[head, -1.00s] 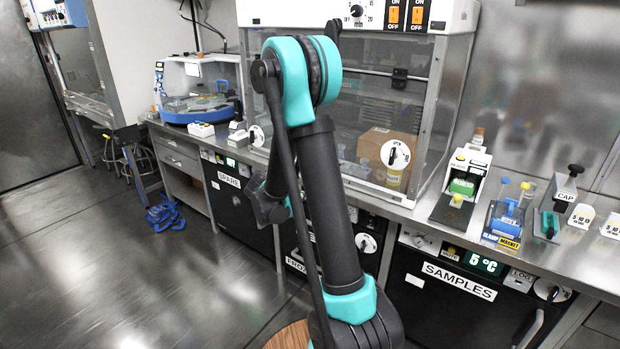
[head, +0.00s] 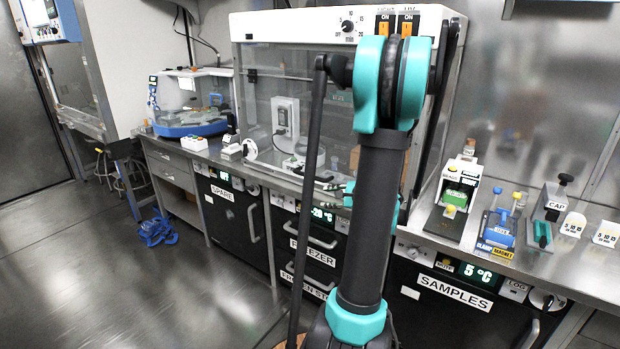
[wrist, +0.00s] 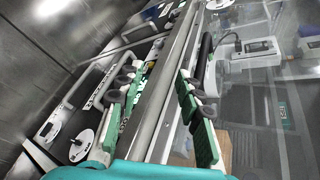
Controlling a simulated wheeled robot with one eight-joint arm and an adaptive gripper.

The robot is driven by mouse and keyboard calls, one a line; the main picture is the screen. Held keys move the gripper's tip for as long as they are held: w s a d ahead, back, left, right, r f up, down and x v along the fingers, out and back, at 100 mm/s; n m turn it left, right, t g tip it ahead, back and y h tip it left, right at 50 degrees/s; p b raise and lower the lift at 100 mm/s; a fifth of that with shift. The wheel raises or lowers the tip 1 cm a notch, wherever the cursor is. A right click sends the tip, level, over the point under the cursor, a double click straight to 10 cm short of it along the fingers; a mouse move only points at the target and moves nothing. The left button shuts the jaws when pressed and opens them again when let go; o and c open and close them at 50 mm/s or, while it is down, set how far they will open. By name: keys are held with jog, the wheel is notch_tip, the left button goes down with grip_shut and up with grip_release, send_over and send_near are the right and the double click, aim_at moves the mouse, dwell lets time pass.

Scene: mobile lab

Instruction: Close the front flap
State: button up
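The clear-walled cabinet (head: 262,100) with a white control top (head: 300,26) stands on the bench behind my arm. Its clear front faces me. I cannot tell where the front flap lies or how far open it is, because my arm covers much of the front. In the wrist view my gripper (wrist: 162,100) has its green-padded fingers apart, one on each side of a long grey metal bar (wrist: 165,75). I cannot tell whether the fingers touch this bar or whether it belongs to the flap. In the head view my gripper is mostly hidden behind my arm.
A blue round machine (head: 190,122) stands on the bench at left. A green-fronted device (head: 455,195), a blue rack (head: 498,235) and a capper (head: 548,210) stand at right. Fridge and freezer doors (head: 440,320) line the bench front.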

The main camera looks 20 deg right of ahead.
aim_at(314, 177)
jog(key=d+r+m+t, duration=0.1)
jog(key=d+r+t, duration=0.2)
jog(key=r, duration=0.2)
jog(key=x, duration=1.6)
jog(key=shift+f, duration=0.4)
jog(key=shift+c, duration=0.4)
grip_shut()
